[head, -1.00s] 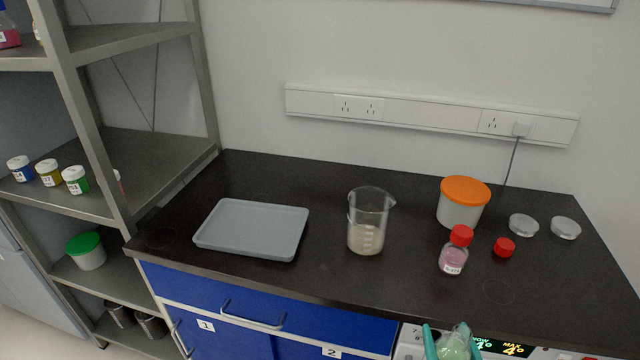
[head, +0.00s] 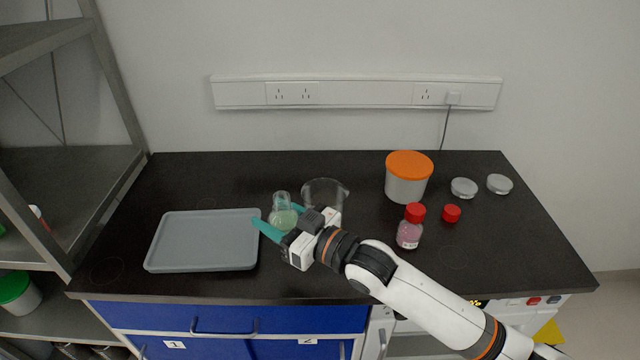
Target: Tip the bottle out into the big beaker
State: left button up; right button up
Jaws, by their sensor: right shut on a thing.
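My right gripper (head: 280,220) is shut on a small clear bottle (head: 283,214) with pale green contents. The bottle is close to upright, between the grey tray and the big beaker. The big glass beaker (head: 324,187) stands on the dark bench just right of the bottle. My gripper and wrist cover its lower part, so its contents are hidden now. My left gripper is not in view.
The grey tray (head: 163,245) lies to the left. A red-capped bottle of pink liquid (head: 409,234), a loose red cap (head: 451,213), an orange-lidded tub (head: 406,185) and clear dishes (head: 463,187) stand to the right. A metal shelf (head: 75,180) borders the left side.

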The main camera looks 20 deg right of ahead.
aim_at(282, 192)
jog(key=shift+w+d+r, duration=0.3)
jog(key=shift+w+r, duration=0.2)
jog(key=shift+w, duration=0.35)
jog(key=shift+r, duration=0.1)
jog(key=shift+w+d+r+m, duration=0.1)
jog(key=shift+d+r+m, duration=0.05)
jog(key=shift+r+m, duration=0.3)
jog(key=shift+w+d+r+m, duration=0.1)
jog(key=shift+d+r+m, duration=0.05)
jog(key=shift+r+m, duration=0.3)
jog(key=shift+w+d+r+m, duration=0.15)
jog(key=shift+d+m, duration=0.15)
jog(key=shift+m, duration=0.7)
jog(key=shift+w+d+r+m+t+b, duration=0.15)
jog(key=shift+d+r+m, duration=0.15)
jog(key=shift+m, duration=0.55)
jog(key=shift+w+d+r+m+t+b, duration=0.15)
jog(key=shift+r+m, duration=0.3)
jog(key=shift+m, duration=0.45)
jog(key=shift+w+d+r+m+t+b, duration=0.15)
jog(key=shift+d+r+m+t, duration=0.15)
jog(key=shift+m, duration=0.55)
